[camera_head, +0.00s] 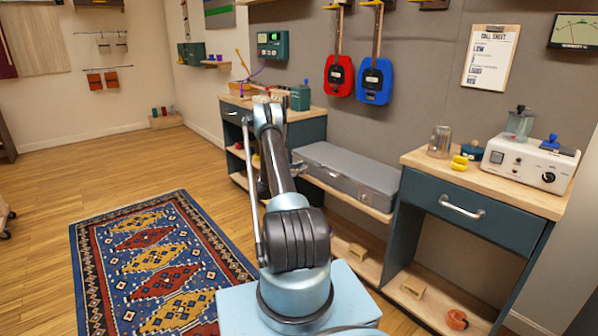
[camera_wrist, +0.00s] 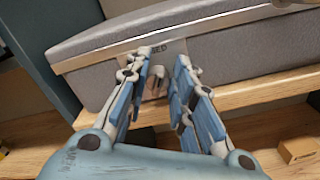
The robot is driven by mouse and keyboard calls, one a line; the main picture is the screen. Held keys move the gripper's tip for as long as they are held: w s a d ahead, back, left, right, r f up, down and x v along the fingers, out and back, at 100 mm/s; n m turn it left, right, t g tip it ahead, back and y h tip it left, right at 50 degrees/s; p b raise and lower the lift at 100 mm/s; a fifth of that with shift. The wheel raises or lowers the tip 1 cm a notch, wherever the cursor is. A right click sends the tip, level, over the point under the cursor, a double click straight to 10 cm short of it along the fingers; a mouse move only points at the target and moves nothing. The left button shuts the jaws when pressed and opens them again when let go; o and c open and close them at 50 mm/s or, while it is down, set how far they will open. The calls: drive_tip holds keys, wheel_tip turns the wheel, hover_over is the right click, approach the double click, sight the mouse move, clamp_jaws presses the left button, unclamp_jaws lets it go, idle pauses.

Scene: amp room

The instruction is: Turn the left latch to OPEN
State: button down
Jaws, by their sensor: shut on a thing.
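The grey case (camera_head: 340,172) lies closed on a wooden shelf between two cabinets. It also shows in the wrist view (camera_wrist: 225,50), with a pale metal trim along its lid. The left latch (camera_wrist: 155,83) is a small brownish tab on the case front, between my fingers. A label beside it is partly hidden; its visible end reads "SED". My gripper (camera_wrist: 162,62) is at the case front with its blue fingers on both sides of the latch, shut on it. In the head view my arm hides the gripper and this latch.
The shelf edge (camera_wrist: 250,93) runs just below the case. A dark cabinet with a drawer (camera_head: 475,214) stands to the right, another (camera_head: 229,117) behind my arm. A patterned rug (camera_head: 150,262) covers open floor at left.

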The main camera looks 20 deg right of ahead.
drive_tip(key=shift+s+d+f+m, duration=0.1)
drive_tip(key=shift+s+f+m, duration=0.1)
drive_tip(key=shift+m, duration=1.85)
drive_tip(key=shift+s+d+f+m, duration=0.1)
drive_tip(key=shift+f+m, duration=0.05)
drive_tip(key=shift+m, duration=1.85)
drive_tip(key=shift+s+d+f+m, duration=0.1)
drive_tip(key=shift+f+m, duration=0.1)
drive_tip(key=shift+m, duration=1.85)
drive_tip(key=shift+a, duration=0.1)
drive_tip(key=c, duration=1.6)
unclamp_jaws()
drive_tip(key=shift+f, duration=0.1)
drive_tip(key=shift+o, duration=0.2)
drive_tip(key=shift+a, duration=0.1)
